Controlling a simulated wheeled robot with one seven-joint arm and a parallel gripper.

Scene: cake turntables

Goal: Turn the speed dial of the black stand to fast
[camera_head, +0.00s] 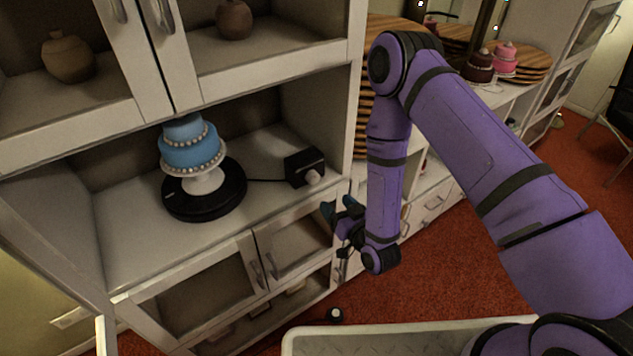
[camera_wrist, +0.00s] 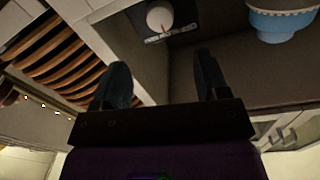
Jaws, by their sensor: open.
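The black stand (camera_head: 207,201) is a round turntable on the cabinet shelf, with a blue cake (camera_head: 190,152) on a white pedestal on it. A thin cord runs right to a black control box (camera_head: 304,164) with a pale round speed dial (camera_head: 313,177) on its front. In the wrist view the dial (camera_wrist: 160,19) shows a red pointer line near the top edge, and the blue cake (camera_wrist: 281,24) is upside down at the right. My gripper (camera_head: 340,210) is open and empty in front of the shelf, apart from the dial, a little to its lower right.
The shelf (camera_head: 130,240) is walled in by a cabinet side at right. Glass doors with handles (camera_head: 262,270) lie below it. Striped wooden boards (camera_wrist: 55,60) stand beyond the right wall. Brown vases (camera_head: 68,57) sit above, and pink and brown cakes (camera_head: 504,58) stand farther right.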

